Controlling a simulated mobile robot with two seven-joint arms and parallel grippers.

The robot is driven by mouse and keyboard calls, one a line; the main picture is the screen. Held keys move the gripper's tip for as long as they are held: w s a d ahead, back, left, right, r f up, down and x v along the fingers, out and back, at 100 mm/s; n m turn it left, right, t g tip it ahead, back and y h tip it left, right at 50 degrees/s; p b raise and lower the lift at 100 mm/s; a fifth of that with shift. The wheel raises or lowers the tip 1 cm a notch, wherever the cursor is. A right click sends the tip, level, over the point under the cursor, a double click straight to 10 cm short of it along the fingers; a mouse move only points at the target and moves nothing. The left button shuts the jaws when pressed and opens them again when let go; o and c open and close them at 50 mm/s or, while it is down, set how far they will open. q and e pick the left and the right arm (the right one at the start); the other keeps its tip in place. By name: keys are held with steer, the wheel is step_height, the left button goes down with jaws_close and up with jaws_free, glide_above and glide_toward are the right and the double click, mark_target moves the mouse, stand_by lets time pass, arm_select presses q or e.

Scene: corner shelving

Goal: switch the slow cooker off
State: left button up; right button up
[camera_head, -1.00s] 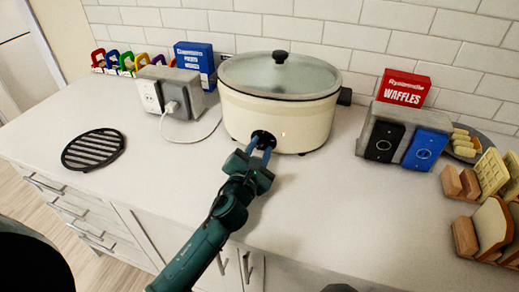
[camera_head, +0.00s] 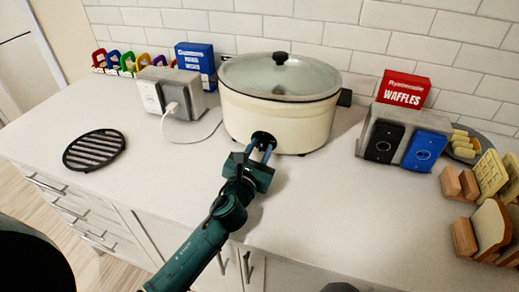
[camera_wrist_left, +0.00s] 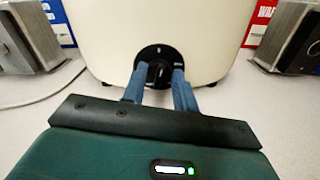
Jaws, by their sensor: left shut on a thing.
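The cream slow cooker (camera_head: 275,122) with a glass lid stands on the counter against the tiled wall. Its round black dial (camera_head: 264,137) is low on its front. The dial's knob (camera_wrist_left: 158,73) shows in the left wrist view between my blue fingers. My left gripper (camera_head: 261,151) reaches the dial from the front and is shut on the knob; it also shows in the left wrist view (camera_wrist_left: 159,88). The fingers hide part of the dial, so its marks are not readable. No lit lamp shows on the cooker front. My right gripper is out of view.
A white cord runs from the cooker to a plug (camera_head: 171,108) in a grey outlet box (camera_head: 152,92) at left. A black trivet (camera_head: 94,150) lies left. A waffle box (camera_head: 404,89), switch box (camera_head: 378,142) and bread pieces stand right. The front counter is mostly clear.

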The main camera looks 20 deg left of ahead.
arm_select(q)
steer(key=shift+a+n, duration=0.1)
steer(key=shift+n, duration=1.1)
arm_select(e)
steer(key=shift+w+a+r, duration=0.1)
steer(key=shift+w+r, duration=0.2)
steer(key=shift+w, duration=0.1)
arm_select(q)
steer(key=shift+r, duration=0.1)
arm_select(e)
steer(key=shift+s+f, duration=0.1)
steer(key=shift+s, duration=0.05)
arm_select(q)
steer(key=o, duration=1)
steer(key=shift+c, duration=0.2)
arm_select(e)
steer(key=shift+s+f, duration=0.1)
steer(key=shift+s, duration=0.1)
arm_select(q)
steer(key=shift+s, duration=0.1)
